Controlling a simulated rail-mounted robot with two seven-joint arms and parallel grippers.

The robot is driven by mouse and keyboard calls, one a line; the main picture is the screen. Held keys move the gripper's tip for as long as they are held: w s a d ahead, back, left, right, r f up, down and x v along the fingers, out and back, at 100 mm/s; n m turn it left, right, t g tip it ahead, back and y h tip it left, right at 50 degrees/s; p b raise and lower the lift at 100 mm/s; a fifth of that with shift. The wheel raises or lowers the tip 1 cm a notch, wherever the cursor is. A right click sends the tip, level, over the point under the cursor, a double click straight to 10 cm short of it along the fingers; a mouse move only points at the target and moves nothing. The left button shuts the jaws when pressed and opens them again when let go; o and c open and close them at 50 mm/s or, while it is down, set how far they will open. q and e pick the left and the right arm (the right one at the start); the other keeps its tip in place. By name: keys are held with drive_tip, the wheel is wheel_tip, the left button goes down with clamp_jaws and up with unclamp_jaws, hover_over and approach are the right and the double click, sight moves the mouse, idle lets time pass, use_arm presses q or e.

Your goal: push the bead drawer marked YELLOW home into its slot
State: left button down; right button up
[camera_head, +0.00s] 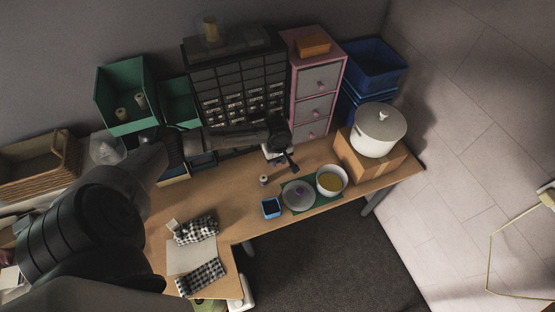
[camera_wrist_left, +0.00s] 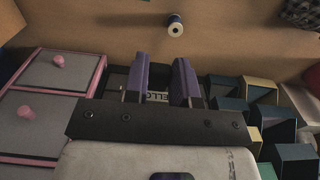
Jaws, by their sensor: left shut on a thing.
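The black bead-drawer cabinet (camera_head: 238,84) stands at the back of the table, with rows of small labelled drawers. My left gripper (camera_head: 287,163) is in front of its lower right part, and my arm covers the bottom rows. In the left wrist view my left gripper (camera_wrist_left: 163,82) has its two purple fingers a little apart, shut on the drawer marked YELLOW (camera_wrist_left: 157,97). Part of that label shows between the fingers. The drawer's body and slot are mostly hidden, so I cannot tell how far out it is. My right gripper is not in view.
A pink drawer unit (camera_head: 315,78) stands close to the cabinet's right side. Green bins (camera_head: 127,97) are to its left. A thread spool (camera_head: 264,180), a small blue box (camera_head: 271,208) and a white bowl (camera_head: 331,180) stand on the table in front.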

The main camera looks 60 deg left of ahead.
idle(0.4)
use_arm(q)
drive_tip(key=shift+r+p, duration=0.2)
drive_tip(key=shift+p, duration=0.55)
drive_tip(key=shift+a+f, duration=0.2)
drive_tip(key=shift+a, duration=0.05)
drive_tip(key=shift+w+a+b, duration=0.2)
drive_tip(key=shift+a, duration=0.7)
drive_tip(key=shift+w+a+b, duration=0.15)
drive_tip(key=shift+w+a, duration=0.05)
drive_tip(key=shift+a, duration=0.7)
drive_tip(key=shift+w+a, duration=0.15)
drive_tip(key=shift+a, duration=0.65)
drive_tip(key=shift+r, duration=0.1)
drive_tip(key=shift+p, duration=0.45)
